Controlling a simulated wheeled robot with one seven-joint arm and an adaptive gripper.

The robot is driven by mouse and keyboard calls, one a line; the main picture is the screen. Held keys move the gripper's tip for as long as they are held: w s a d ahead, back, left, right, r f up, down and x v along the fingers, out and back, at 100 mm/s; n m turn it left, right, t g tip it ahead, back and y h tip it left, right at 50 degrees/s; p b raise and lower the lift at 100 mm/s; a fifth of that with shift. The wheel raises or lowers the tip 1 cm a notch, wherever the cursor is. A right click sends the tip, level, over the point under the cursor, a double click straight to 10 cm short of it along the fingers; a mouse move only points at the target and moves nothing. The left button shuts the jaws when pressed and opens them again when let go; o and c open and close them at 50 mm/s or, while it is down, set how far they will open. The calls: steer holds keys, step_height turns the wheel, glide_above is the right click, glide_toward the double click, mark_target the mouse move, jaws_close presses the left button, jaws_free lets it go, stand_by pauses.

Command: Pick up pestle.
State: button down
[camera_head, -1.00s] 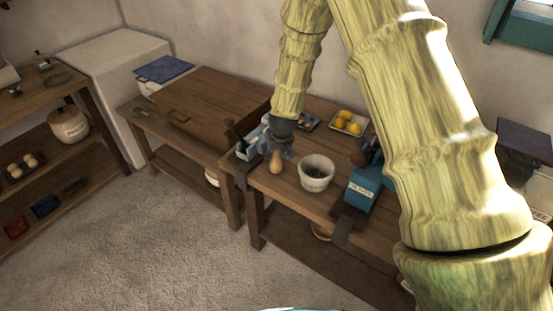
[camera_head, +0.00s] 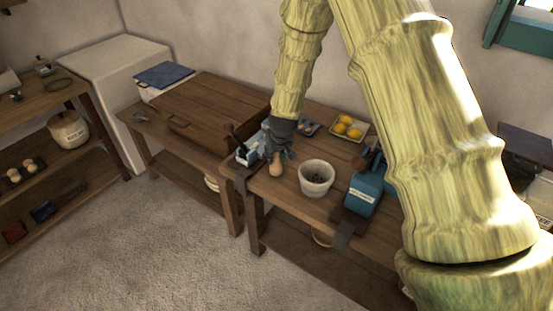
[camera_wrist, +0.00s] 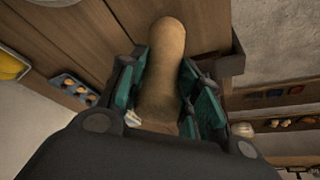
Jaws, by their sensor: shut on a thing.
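The pestle (camera_head: 276,166) is a tan wooden club with a rounded end. In the wrist view the pestle (camera_wrist: 163,65) lies between the two green-padded fingers, its rounded end pointing away from my palm. My gripper (camera_head: 279,150) is shut on it, over the wooden bench near its left front corner. In the wrist view my gripper (camera_wrist: 165,97) has a finger on each side of the pestle. The pestle's other end is hidden by the gripper. I cannot tell how far it is above the bench top.
A pale mortar bowl (camera_head: 316,178) stands just right of my gripper. A blue labelled box (camera_head: 365,192) is farther right, a tray of lemons (camera_head: 347,128) behind. A pale blue object (camera_head: 249,151) is close to my gripper's left. A lidded wooden chest (camera_head: 205,106) stands on the left bench.

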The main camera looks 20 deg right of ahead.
steer(key=shift+r+b, duration=1.05)
steer(key=shift+r, duration=3.15)
